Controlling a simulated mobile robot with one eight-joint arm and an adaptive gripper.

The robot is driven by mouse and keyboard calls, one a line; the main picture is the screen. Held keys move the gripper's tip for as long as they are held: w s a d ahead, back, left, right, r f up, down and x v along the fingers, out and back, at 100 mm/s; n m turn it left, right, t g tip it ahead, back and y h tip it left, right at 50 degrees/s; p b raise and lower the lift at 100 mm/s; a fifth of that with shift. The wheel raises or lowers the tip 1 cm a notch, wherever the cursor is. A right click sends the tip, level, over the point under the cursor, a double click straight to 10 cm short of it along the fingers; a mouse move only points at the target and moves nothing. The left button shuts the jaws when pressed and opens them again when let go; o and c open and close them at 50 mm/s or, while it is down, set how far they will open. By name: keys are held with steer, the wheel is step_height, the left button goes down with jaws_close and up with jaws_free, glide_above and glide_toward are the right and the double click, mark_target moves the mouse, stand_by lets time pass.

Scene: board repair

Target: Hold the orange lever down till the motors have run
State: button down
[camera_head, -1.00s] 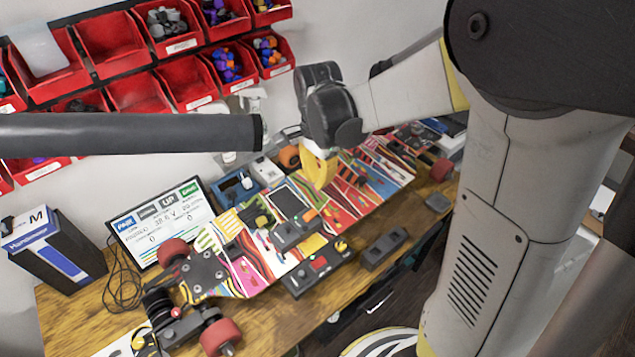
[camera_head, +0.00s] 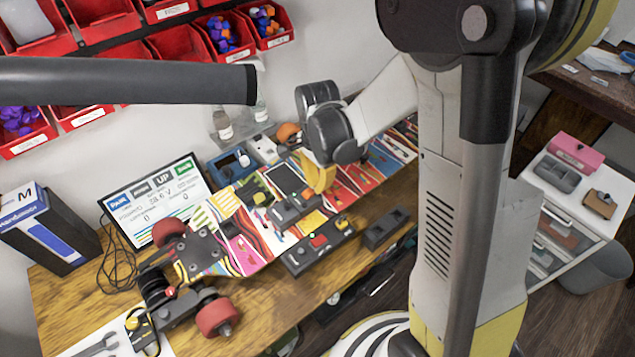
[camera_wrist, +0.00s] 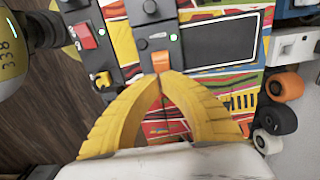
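The orange lever (camera_head: 306,193) is a small orange tip on the dark remote (camera_head: 293,214) lying on the colourful skateboard deck. My gripper (camera_head: 322,186) is just above and beside it in the head view. In the wrist view, my gripper's two yellow fingers (camera_wrist: 162,72) arch together and their tips meet at the end of the remote (camera_wrist: 155,32). A bit of the orange lever (camera_wrist: 160,60) shows right at the tips. I cannot tell whether they press it or how far down it is. The monitor (camera_head: 152,205) shows a readout with zeros.
A dark box with a red button (camera_head: 318,241) stands in front of the remote. Skateboard trucks with red wheels (camera_head: 217,316) are at the left. Red parts bins line the wall. A blue-and-black box (camera_head: 45,228) stands at the far left.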

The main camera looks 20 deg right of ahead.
steer(key=shift+d+f+b, duration=0.2)
steer(key=shift+f+b, duration=0.45)
steer(key=shift+f, duration=0.05)
steer(key=shift+r, duration=0.15)
stand_by(3.4)
steer(key=shift+r+p, duration=0.55)
steer(key=shift+r, duration=0.15)
steer(key=shift+w+r, duration=0.1)
steer(key=shift+r, duration=0.15)
step_height(320, 180, up, 14)
steer(key=p, duration=0.6)
steer(key=shift+f, duration=0.2)
steer(key=shift+a, duration=0.1)
